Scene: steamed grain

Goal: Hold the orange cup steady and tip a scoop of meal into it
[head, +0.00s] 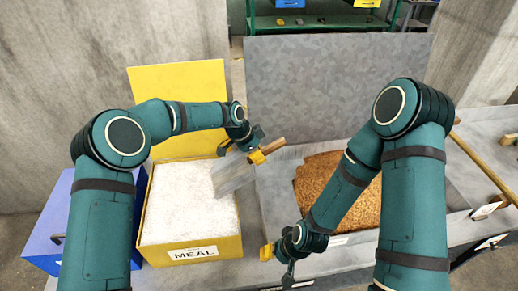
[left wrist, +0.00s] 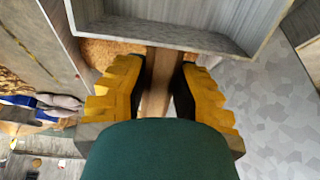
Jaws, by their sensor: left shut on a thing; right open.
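A scoop with a grey metal pan (head: 232,174) and a wooden handle (head: 273,145) is in my left gripper (head: 257,156), which is shut on the handle. The pan hangs over the right part of the yellow meal box (head: 205,250), which is labelled MEAL and full of white meal (head: 180,205). In the left wrist view, the handle (left wrist: 158,85) sits between the yellow fingers of my left gripper (left wrist: 158,90), and the visible inside of the pan (left wrist: 185,18) looks bare. My right gripper (head: 277,257) is open, low at the front. I cannot make out an orange cup.
A bin of brown grain (head: 312,175) lies to the right, partly behind my right arm. A blue box (head: 80,210) stands left of the meal box. A grey panel (head: 335,85) rises behind the bin. A wooden-handled tool (head: 480,168) lies at the far right.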

